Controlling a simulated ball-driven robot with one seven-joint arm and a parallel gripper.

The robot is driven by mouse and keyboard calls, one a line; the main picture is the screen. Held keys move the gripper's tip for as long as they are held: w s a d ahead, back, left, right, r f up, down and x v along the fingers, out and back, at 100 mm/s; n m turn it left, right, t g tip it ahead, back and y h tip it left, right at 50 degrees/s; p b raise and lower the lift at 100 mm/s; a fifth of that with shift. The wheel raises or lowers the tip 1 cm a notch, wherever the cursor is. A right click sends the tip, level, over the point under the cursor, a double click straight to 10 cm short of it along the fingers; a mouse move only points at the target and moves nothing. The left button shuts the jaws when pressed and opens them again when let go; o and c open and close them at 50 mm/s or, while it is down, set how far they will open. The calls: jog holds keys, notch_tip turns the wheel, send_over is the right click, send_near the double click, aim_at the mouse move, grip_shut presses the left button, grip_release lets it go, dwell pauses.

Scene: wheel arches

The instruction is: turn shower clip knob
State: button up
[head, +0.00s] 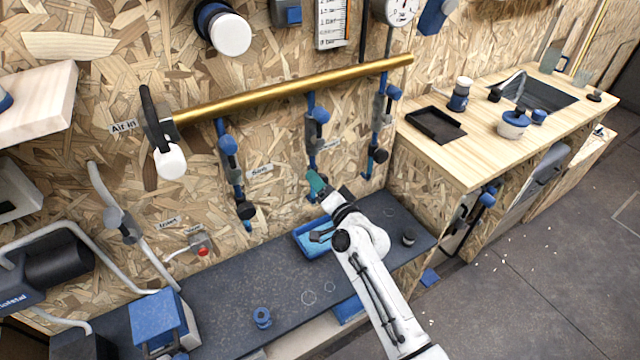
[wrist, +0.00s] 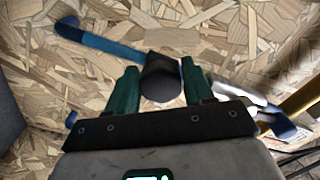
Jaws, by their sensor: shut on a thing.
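A dark, rounded knob (wrist: 163,78) sits between the two green fingers of my gripper (wrist: 160,92) in the wrist view, and the gripper is shut on it. A blue pipe (wrist: 98,40) runs from behind the knob to the upper left against the chipboard wall. In the head view my gripper (head: 317,185) is at the lower end of the middle blue pipe (head: 311,140), close to the wall. The knob is hidden there behind the fingers. I cannot read any label naming it as the shower clip knob.
A brass pipe (head: 290,90) crosses the wall above, with similar knobbed drops (head: 228,150) on either side. Below is a dark bench (head: 240,300) with a blue tray (head: 308,240) under my wrist. A wooden counter (head: 460,150) stands to the right.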

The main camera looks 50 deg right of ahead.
jog(key=o, duration=1)
jog(key=v, duration=1.1)
jog(key=shift+b, duration=0.4)
jog(key=shift+w, duration=0.1)
jog(key=s+a+f+n+g+y, duration=0.3)
jog(key=a+n, duration=0.2)
jog(key=a, duration=0.1)
jog(key=s+a+f+n+g+y, duration=0.2)
jog(key=a+f+n+g+y, duration=0.15)
jog(key=a, duration=0.25)
jog(key=s+n+g, duration=0.2)
jog(key=s+g, duration=0.1)
jog(key=s, duration=0.3)
jog(key=s+a+f+n+g+h, duration=0.1)
jog(key=s+g, duration=0.2)
jog(key=s, duration=0.3)
jog(key=s+n+g, duration=0.2)
jog(key=s+g, duration=0.2)
jog(key=s, duration=0.2)
jog(key=shift+a+f+n+h, duration=0.3)
jog(key=shift+f+n+h, duration=0.05)
